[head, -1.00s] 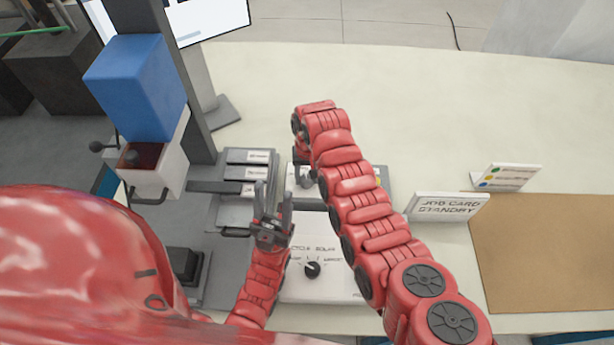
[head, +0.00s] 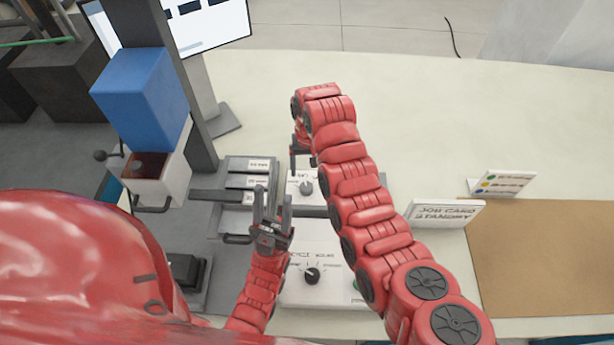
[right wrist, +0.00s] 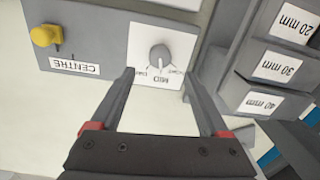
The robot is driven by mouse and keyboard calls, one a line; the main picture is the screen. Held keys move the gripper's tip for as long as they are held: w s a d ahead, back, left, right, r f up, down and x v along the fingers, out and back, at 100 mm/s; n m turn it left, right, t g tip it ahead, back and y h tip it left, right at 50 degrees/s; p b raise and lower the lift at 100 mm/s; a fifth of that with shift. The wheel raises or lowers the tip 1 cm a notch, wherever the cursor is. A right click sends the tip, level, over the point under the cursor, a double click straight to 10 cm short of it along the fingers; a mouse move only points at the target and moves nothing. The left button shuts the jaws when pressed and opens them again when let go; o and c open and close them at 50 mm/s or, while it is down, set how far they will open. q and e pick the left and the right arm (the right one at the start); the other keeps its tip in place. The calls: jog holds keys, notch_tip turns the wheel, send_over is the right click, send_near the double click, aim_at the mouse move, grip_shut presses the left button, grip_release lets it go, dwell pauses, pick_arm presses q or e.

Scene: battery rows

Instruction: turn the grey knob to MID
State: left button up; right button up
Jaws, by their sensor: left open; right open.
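The grey knob (right wrist: 160,57) sits on a white plate with upside-down printing in the right wrist view; MID is printed on the gripper side of it. The knob also shows in the head view (head: 306,188), below my right gripper (head: 302,156). In the wrist view my right gripper (right wrist: 159,75) is open, its fingertips on either side of the plate's printing, with the knob just beyond them. No contact with the knob is visible. My left gripper (head: 272,200) is open and empty, left of the knob and above the grey drawers' edge.
A black knob (head: 312,275) is on a nearer panel. A yellow knob (right wrist: 45,35) sits beside a CENTRE label (right wrist: 74,66). A job card (head: 447,213) stands right; the table behind is clear.

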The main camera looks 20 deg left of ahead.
notch_tip(320, 180, up, 9)
jog(key=p, duration=0.6)
jog(key=shift+d+r, duration=0.15)
jog(key=shift+r, duration=0.05)
jog(key=shift+w, duration=0.1)
jog(key=shift+f, duration=0.1)
